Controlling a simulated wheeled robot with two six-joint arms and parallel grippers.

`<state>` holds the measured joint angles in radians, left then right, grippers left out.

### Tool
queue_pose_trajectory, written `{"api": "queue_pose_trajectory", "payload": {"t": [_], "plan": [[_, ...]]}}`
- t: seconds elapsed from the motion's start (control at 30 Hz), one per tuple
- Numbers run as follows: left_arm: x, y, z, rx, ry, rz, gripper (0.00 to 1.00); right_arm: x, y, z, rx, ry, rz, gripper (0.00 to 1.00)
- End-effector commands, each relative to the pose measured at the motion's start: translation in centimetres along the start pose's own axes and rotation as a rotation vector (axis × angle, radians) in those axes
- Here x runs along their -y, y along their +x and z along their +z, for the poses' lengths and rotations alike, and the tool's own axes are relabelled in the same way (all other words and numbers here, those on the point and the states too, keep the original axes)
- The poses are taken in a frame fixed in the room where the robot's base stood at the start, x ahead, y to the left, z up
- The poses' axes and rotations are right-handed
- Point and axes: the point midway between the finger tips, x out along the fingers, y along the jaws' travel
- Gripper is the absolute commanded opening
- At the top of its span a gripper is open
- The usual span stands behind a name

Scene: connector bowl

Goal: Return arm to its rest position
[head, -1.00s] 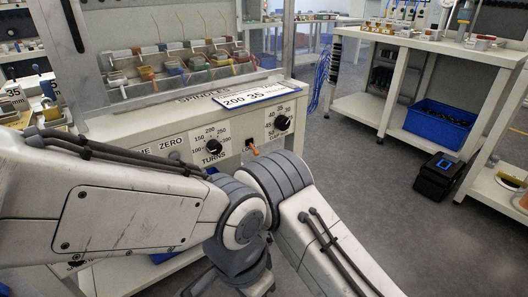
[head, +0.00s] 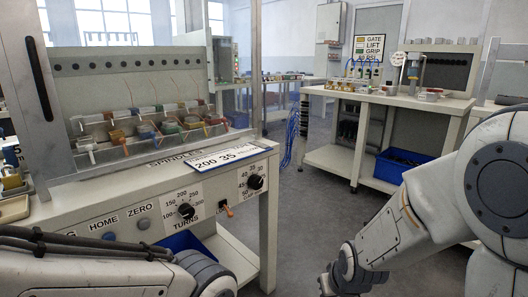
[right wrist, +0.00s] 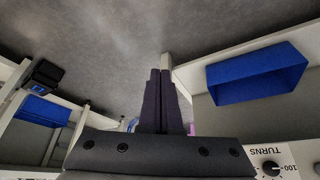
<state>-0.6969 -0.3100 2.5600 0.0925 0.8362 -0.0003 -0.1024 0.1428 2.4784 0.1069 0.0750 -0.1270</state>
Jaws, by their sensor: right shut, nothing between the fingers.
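My right arm (head: 425,220) is bent at the right of the head view, apart from the machine's front panel (head: 170,212). Its grey wrist (head: 348,270) hangs low over the floor, and its fingers are not clear there. In the right wrist view my right gripper (right wrist: 161,74) is shut and empty, with its two dark fingers together and the floor behind them. My left arm (head: 85,270) lies across the lower left in front of the panel. Its gripper is out of view.
The panel carries a TURNS knob (head: 186,211), a second knob (head: 256,182) and an orange-tipped switch (head: 229,211). A blue bin (head: 187,240) sits below. Another blue bin (head: 398,165) is under the right-hand bench. Grey floor (head: 320,205) between the benches is clear.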

Motion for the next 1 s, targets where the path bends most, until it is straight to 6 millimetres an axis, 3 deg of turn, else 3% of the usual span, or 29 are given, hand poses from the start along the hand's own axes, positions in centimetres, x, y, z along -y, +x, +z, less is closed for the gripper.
{"api": "queue_pose_trajectory", "payload": {"t": [0.3, 0.67, 1.0], "plan": [[0.0, 0.0, 0.0, 0.0, 0.0, 0.0, 0.0, -3.1, -4.0, 7.2, 0.215, 0.123, 0.042, 0.0], [0.0, 0.0, 0.0, 0.0, 0.0, 0.0, 0.0, 3.8, -6.8, 8.4, 0.273, -0.083, -0.048, 0.0], [0.0, 0.0, 0.0, 0.0, 0.0, 0.0, 0.0, 9.6, -10.8, 11.8, 0.341, -0.311, -0.139, 0.0]]}}
